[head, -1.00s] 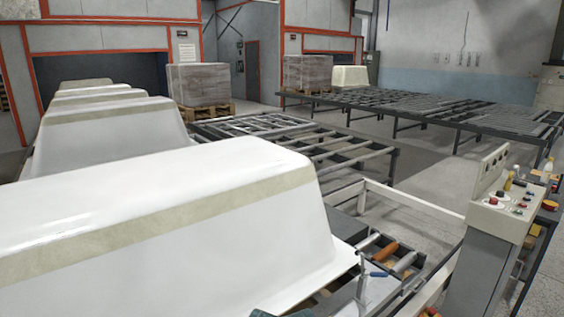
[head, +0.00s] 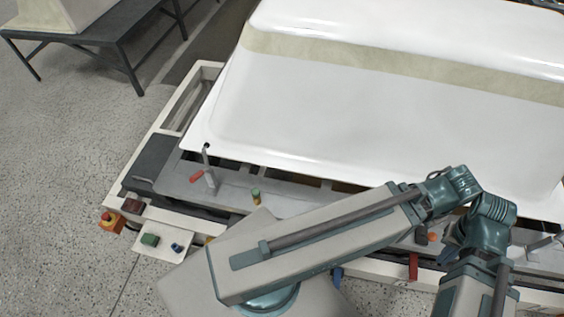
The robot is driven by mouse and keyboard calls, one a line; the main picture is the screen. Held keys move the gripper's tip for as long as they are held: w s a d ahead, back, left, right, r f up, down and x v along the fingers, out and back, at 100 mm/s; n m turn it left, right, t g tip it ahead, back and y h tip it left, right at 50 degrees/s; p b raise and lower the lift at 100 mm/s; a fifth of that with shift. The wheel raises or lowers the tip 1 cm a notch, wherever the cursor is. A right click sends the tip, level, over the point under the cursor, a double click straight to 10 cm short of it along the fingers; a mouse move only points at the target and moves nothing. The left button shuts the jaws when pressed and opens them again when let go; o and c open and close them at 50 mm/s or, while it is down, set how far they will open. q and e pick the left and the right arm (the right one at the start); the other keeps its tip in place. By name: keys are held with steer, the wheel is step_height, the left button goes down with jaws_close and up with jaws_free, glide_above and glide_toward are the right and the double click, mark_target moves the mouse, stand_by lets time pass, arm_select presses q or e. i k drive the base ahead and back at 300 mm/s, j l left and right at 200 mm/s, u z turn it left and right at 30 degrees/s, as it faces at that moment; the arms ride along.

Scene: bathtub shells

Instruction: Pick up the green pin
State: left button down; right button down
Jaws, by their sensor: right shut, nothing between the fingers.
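A small upright green peg with a yellowish top, likely the green pin (head: 256,196), stands on the grey ledge in front of the white tub shell (head: 370,110), left of my right arm. My right arm crosses the lower right of the head view, with its bent joints (head: 490,215) at the shell's front edge, well right of the peg. My right gripper is shut and empty; its fingertips are hard to make out. It is not near the peg. My left gripper is not in view.
A red-handled clamp (head: 203,178) stands left of the peg. A red piece (head: 413,266) shows below my arm.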

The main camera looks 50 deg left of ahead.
mark_target(256, 193)
steer(key=u, duration=2.15)
